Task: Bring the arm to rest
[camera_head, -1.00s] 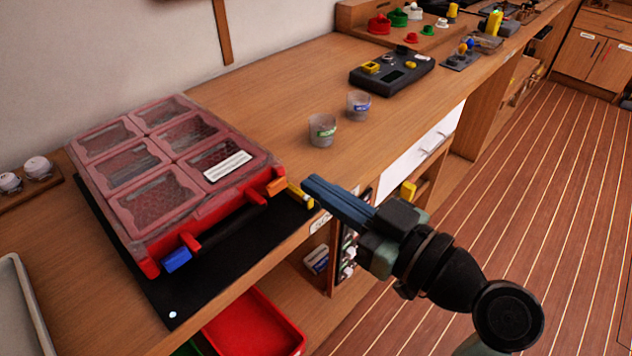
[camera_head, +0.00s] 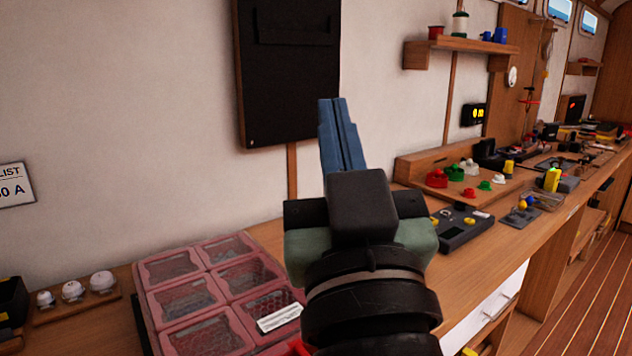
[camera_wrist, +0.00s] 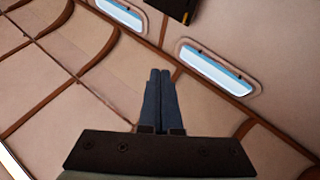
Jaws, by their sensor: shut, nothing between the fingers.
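My gripper (camera_head: 333,108) is raised in the middle of the head view, its blue fingers pointing up and together, with nothing between them. Behind it in the picture is the pale wall with a black panel (camera_head: 287,70). In the wrist view the closed fingers (camera_wrist: 160,78) point toward the panelled ceiling and windows (camera_wrist: 215,68). My arm hides part of the bench and part of the red compartment case (camera_head: 200,300) below. The fingers touch nothing that I can see.
The wooden bench (camera_head: 470,262) runs to the far right. On it are a dark grey device (camera_head: 465,232) and a board with red, green and white knobs (camera_head: 475,186). A wall shelf (camera_head: 460,50) sticks out at upper right. White round pieces (camera_head: 73,290) stand at lower left.

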